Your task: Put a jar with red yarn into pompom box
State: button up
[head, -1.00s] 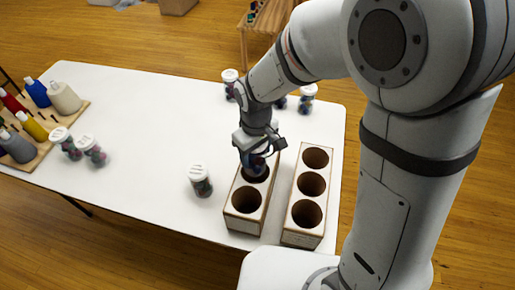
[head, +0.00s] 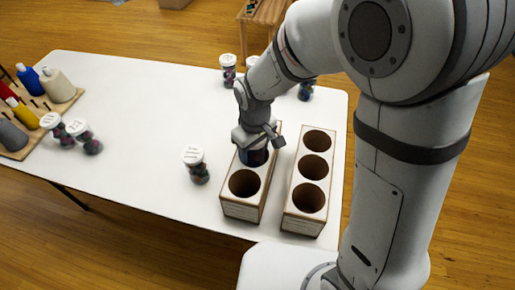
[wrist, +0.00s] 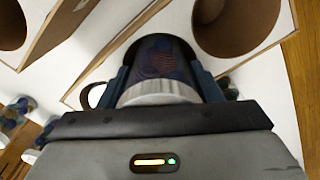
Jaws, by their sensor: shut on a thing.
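My gripper (head: 256,145) is shut on a jar (head: 254,157) with dark blue and reddish contents. In the wrist view the jar (wrist: 162,62) stands between the fingers with its white lid (wrist: 160,92) toward me. The jar is at the middle hole of the left wooden box (head: 240,209); its lower part is hidden, and I cannot tell how deep it sits. That box's front hole is empty; its back hole is hidden by my arm. The right wooden box (head: 302,224) has three empty holes. The labels on both boxes are too small to read.
A white-lidded jar (head: 196,165) stands left of the boxes. Two jars (head: 84,138) stand farther left, beside a rack (head: 62,101) of coloured yarn cones. More jars (head: 228,70) stand at the back, partly behind my arm. The white table (head: 150,110) is clear in between.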

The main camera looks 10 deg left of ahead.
jog(key=shift+s+d+f, duration=0.25)
jog(key=shift+s+f, duration=0.05)
jog(key=shift+f, duration=0.2)
jog(key=shift+s+d+f, duration=0.25)
jog(key=shift+s+f, duration=0.05)
jog(key=shift+f, duration=0.2)
jog(key=o, duration=1.1)
jog(key=shift+d, duration=0.1)
jog(key=r, duration=0.6)
jog(key=w+r, duration=0.1)
jog(key=r, duration=0.2)
jog(key=shift+w+a+r, duration=0.1)
jog(key=shift+a+r, duration=0.2)
jog(key=shift+r, duration=0.1)
